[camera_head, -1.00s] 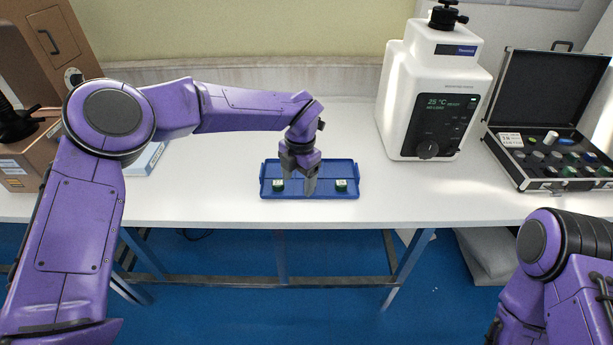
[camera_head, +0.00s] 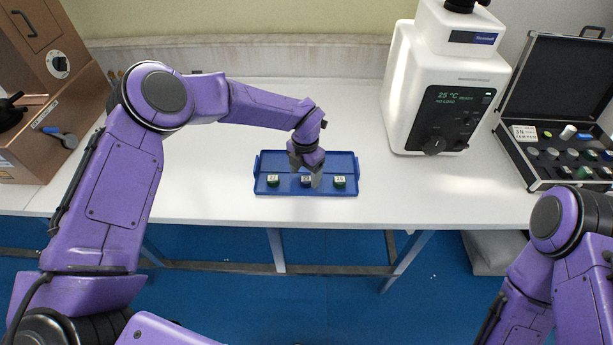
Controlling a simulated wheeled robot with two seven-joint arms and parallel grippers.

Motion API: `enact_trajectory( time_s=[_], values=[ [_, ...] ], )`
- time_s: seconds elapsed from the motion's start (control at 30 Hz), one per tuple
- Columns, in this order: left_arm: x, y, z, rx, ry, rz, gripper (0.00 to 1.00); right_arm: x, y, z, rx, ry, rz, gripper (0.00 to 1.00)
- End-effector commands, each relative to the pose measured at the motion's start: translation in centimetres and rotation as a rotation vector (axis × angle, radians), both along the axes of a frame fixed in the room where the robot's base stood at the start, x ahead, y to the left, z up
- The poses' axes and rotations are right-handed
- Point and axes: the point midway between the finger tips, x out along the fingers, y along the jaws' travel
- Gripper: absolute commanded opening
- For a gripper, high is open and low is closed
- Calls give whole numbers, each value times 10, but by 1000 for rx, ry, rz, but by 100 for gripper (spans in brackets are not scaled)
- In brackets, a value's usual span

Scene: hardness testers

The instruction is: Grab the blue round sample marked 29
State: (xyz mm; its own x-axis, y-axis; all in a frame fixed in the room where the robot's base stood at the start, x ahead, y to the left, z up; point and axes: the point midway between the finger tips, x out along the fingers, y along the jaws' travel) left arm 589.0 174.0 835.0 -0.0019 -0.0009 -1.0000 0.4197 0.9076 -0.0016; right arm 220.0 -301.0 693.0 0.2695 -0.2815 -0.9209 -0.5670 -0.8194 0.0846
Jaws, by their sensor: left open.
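A blue tray (camera_head: 263,164) lies on the white table and holds three round samples in a row. A green sample (camera_head: 273,181) sits at the left and another green sample (camera_head: 339,182) at the right. A blue sample (camera_head: 306,181) with a white label sits in the middle; its number is too small to read surely. My left gripper (camera_head: 305,178) is open, pointing down over the tray at the blue sample, with its fingers around or just above it; I cannot tell which. My right gripper is out of view; only my right arm shows at the lower right.
A white tester (camera_head: 440,90) with a dark display stands right of the tray. An open black case (camera_head: 560,150) with several samples lies at the far right. A brown machine (camera_head: 45,100) stands at the left. The table (camera_head: 210,195) around the tray is mostly clear.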

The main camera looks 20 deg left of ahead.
Motion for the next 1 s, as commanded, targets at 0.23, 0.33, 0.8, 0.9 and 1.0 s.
enact_trajectory(
  time_s=[0.23,0.33,0.8,0.9,1.0],
  values=[
    [1,-3,-13,-2,-1,-4,70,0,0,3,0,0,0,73],
    [1,-3,-13,0,-1,-4,64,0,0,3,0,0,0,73],
    [1,-3,-11,-1,-2,-4,8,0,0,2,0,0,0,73],
    [2,-3,-4,-1,-3,-3,8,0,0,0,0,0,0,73],
    [2,-3,12,-1,-5,-5,8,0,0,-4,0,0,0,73]
  ],
)
